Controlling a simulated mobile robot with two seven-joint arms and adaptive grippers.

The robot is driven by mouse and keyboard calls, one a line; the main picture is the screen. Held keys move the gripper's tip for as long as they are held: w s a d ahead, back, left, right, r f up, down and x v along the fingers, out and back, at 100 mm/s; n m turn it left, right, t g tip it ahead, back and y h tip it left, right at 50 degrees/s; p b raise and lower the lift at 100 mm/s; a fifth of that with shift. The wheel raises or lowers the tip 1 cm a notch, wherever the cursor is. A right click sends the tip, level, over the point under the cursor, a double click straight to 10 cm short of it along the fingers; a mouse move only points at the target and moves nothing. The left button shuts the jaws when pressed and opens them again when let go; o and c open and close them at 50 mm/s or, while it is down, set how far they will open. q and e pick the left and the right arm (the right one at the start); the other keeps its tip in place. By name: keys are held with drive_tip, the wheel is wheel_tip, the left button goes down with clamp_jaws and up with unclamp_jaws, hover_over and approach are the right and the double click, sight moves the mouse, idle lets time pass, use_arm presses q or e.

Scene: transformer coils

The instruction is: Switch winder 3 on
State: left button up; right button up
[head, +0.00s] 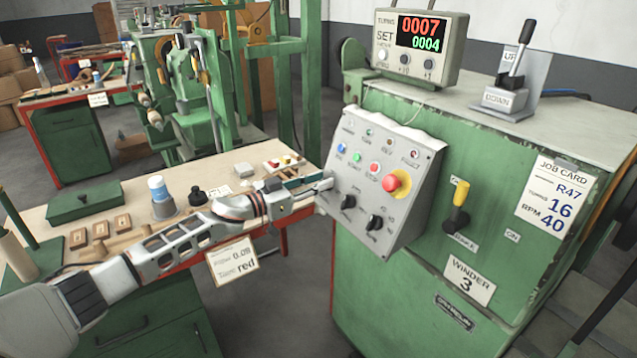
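Winder 3 is the green cabinet (400,290) on the right, with a "WINDER 3" plate (469,280) on its front. A yellow-handled rotary switch (458,208) sits on that front. Its handle points up, towards a small label that I cannot read fully. The "ON" label (512,236) is to its lower right. A sloped control panel (340,208) carries coloured buttons, black knobs and a red emergency stop (396,183). My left gripper (324,188) is at the panel's left edge, well left of the yellow switch. Its finger opening is unclear. My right gripper is out of view.
A lit counter box (420,48) and an UP/DOWN lever (517,55) stand on the cabinet top. A job card (553,197) is on the front.

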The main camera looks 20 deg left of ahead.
use_arm(q)
clamp_jaws()
drive_tip(key=shift+f, duration=0.1)
